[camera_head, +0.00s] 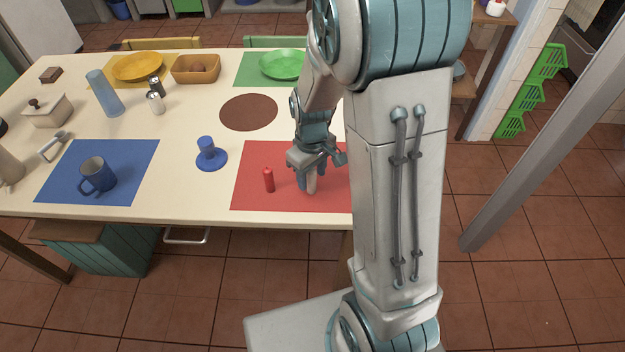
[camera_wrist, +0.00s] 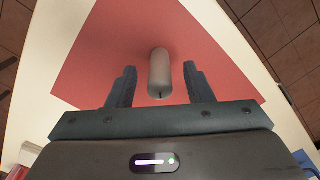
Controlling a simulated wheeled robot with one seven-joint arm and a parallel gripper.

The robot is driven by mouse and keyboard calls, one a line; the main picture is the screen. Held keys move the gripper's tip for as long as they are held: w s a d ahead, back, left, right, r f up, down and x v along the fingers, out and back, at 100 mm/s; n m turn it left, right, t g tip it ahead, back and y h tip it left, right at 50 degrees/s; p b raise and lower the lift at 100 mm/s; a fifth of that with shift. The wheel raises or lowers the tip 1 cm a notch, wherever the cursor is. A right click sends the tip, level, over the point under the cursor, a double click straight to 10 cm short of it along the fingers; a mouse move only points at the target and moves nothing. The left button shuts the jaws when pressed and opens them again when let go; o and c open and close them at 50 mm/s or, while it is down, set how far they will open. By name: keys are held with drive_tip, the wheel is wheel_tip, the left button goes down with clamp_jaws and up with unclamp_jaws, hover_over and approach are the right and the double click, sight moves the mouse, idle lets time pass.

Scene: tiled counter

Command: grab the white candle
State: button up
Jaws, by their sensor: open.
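The white candle (camera_wrist: 160,72) stands on the red placemat (camera_wrist: 105,60) in the wrist view, with its dark wick end toward the camera. My gripper (camera_wrist: 161,80) is open, with one finger on each side of the candle and a gap on both sides. In the head view my gripper (camera_head: 308,180) points down over the red placemat (camera_head: 255,200) at the near side of the table. There, a pale part of the candle (camera_head: 312,180) shows between the fingers, and the rest is hidden by my gripper.
A blue candle holder (camera_head: 208,153) and a blue mug (camera_head: 97,176) are farther left. A round brown mat (camera_head: 248,112) lies behind, empty.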

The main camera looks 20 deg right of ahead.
clamp_jaws()
